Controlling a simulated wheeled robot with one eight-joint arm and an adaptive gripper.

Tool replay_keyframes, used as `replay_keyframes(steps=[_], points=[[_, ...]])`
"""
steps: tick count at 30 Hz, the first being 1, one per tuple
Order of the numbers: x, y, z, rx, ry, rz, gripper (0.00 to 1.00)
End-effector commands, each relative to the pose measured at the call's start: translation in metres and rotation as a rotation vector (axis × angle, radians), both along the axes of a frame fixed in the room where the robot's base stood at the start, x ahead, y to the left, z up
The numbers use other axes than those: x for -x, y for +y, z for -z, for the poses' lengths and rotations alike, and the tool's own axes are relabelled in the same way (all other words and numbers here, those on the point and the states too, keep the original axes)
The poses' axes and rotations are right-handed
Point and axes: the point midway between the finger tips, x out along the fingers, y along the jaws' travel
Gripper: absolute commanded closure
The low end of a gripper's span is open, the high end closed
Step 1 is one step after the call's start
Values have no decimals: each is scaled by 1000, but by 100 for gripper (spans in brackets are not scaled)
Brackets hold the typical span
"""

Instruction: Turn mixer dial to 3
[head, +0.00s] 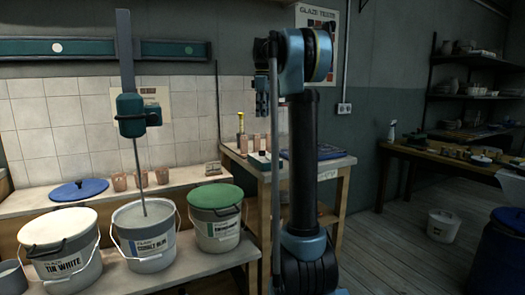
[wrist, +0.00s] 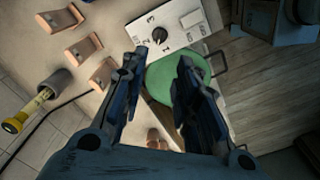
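A black dial knob (wrist: 159,35) sits on a white panel (wrist: 184,24) at the top of the wrist view. The digits 3 and 1 show near the knob; smaller marks to its right are hard to read, and the knob's setting is unclear. My gripper (wrist: 161,60) is open and empty, its fingers spread below the knob in the picture and apart from it. In the head view my gripper (head: 262,100) is above the wooden side table.
Brown test tiles (wrist: 85,47) stand left of the panel, near a yellow-ended tool (wrist: 30,110) and a dark cable. A green-lidded bucket (head: 215,197) stands by the wooden side table (head: 260,175). A white-lidded bucket (head: 58,228) is at left.

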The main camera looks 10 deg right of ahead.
Motion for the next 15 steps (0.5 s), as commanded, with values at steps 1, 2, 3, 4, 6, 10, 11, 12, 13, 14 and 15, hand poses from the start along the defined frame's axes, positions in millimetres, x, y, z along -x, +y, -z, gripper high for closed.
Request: replay_keyframes(steps=[1,2,3,4,6,10,11,12,13,14,15], points=[[-2,0,1,0,1,-4,72],[-3,0,2,0,1,-6,72],[-3,0,4,0,1,-7,72],[-3,0,6,0,1,-7,72],[-3,0,14,0,1,-7,72],[-2,0,34,0,1,-6,72],[-2,0,39,0,1,-6,72],[-2,0,47,0,1,-6,72],[-2,0,52,0,1,-6,72],[-2,0,57,0,1,-6,72],[-2,0,64,0,1,-6,72]])
